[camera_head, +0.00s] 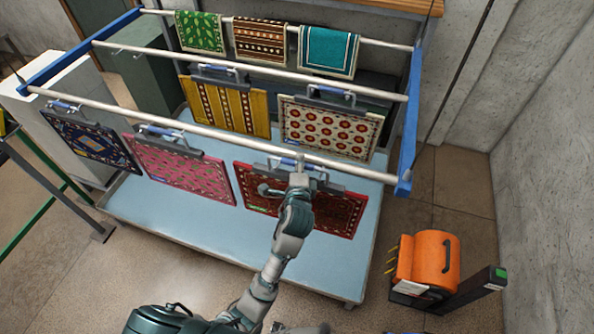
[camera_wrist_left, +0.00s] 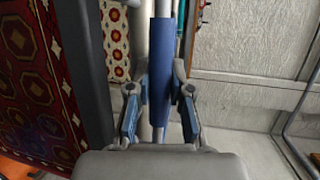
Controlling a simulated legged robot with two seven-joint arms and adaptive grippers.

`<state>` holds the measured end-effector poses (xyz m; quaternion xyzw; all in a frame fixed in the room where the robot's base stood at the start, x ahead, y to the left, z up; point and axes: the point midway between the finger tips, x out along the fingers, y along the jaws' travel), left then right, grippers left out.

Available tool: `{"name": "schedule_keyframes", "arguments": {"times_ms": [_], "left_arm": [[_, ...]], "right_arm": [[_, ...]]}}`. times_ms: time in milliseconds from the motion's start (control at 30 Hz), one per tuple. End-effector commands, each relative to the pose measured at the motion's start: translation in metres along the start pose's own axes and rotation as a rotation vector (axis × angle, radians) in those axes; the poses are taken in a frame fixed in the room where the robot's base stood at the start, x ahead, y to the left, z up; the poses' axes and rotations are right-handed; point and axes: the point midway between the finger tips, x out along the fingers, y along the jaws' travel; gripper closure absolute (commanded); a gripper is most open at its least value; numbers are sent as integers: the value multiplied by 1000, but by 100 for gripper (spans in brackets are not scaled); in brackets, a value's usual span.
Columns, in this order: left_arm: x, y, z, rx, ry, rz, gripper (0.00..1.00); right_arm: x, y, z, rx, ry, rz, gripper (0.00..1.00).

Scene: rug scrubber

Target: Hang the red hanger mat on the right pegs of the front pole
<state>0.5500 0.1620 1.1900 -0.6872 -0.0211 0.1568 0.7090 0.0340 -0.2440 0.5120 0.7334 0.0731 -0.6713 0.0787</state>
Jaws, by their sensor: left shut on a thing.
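The red patterned mat (camera_head: 345,214) hangs from its grey hanger below the right part of the front pole (camera_head: 200,129). My left gripper (camera_head: 298,180) is shut on the hanger's blue handle (camera_head: 288,162), just at the pole. In the left wrist view, the gripper's fingers (camera_wrist_left: 160,115) stand on both sides of the blue handle (camera_wrist_left: 161,65), and the red mat (camera_wrist_left: 35,85) is at the left. My arm covers part of the mat. I cannot tell whether the hanger rests on the pegs. My right gripper is not in view.
A pink mat (camera_head: 180,170) and a dark blue mat (camera_head: 90,142) hang further left on the front pole. Yellow (camera_head: 227,106) and white-red (camera_head: 327,126) mats hang behind. A blue end beam (camera_head: 408,125) closes the right side. An orange machine (camera_head: 433,262) stands at right.

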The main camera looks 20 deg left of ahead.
Motion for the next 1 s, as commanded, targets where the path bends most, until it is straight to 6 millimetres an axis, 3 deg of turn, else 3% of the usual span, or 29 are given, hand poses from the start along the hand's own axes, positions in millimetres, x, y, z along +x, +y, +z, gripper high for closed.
{"name": "schedule_keyframes", "arguments": {"times_ms": [167, 500, 967, 1000], "left_arm": [[12, -2, -3, -1, 0, -5, 100], [14, 18, -4, 0, 1, -6, 100], [15, 21, -4, -1, 1, -6, 100], [15, 21, -4, -1, 0, -5, 73]], "right_arm": [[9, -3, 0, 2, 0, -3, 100], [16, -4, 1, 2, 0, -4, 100], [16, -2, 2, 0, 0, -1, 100], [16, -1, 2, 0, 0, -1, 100]]}}
